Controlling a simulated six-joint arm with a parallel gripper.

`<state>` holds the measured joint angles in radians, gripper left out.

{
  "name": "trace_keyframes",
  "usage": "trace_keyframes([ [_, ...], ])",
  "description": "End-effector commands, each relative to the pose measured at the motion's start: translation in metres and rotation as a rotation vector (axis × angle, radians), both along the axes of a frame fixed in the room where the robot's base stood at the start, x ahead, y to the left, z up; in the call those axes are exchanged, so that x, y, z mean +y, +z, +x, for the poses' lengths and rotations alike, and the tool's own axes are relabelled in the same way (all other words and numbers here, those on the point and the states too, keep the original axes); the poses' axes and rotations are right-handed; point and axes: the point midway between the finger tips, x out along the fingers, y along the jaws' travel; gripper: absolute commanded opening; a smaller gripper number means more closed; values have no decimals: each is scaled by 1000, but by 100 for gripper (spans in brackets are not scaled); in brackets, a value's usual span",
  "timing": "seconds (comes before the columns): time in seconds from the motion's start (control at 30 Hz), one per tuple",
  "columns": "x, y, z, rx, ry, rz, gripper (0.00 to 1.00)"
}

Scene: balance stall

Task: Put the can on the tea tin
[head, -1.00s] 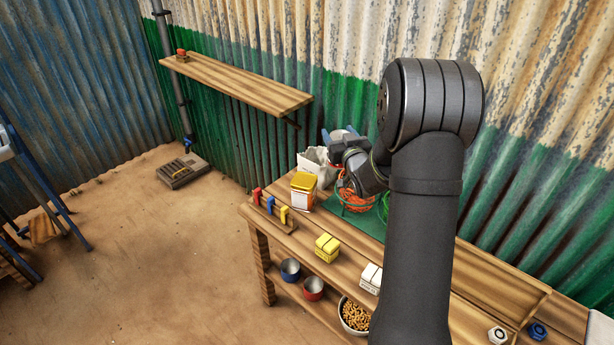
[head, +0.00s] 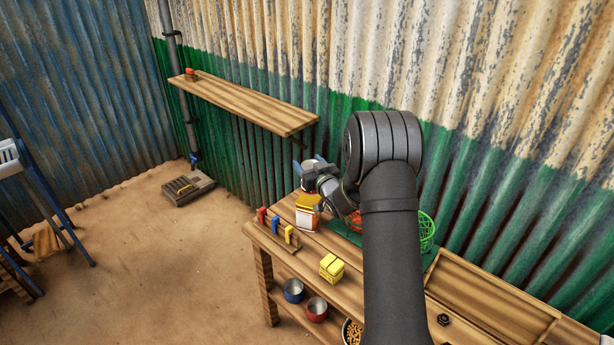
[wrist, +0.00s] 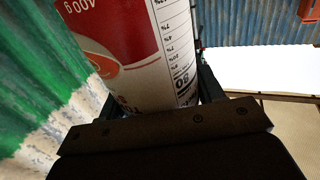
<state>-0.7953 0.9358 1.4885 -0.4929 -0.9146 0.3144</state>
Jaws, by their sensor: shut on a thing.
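The can (wrist: 125,50), red and white with printed text, fills the middle of the wrist view. My gripper (wrist: 160,95) is shut on it, with a dark finger showing along its right side. In the head view my gripper (head: 312,170) is at the table's far left end, with a pale part of the can (head: 311,162) between its bluish fingers. An orange-and-white box (head: 308,212), which looks like the tea tin, stands on the table just below the gripper in the picture. I cannot tell the height gap between can and tin. The can's lower end is hidden.
Red, blue and yellow pegs (head: 275,226) stand left of the tin. A yellow block (head: 331,267) sits at the table's front edge. A green basket (head: 427,232) is right of my arm. A wall shelf (head: 245,100) hangs behind. Bowls (head: 293,290) stand on the lower shelf.

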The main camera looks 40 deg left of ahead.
Motion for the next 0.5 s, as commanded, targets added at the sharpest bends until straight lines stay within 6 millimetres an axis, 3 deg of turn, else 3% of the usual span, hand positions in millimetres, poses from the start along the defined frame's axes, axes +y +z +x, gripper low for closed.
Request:
trace_keyframes([
  [0.17, 8, -7, -2, -1, -1, 1, 23],
  [0.5, 7, -45, -2, -1, -2, 1, 23],
])
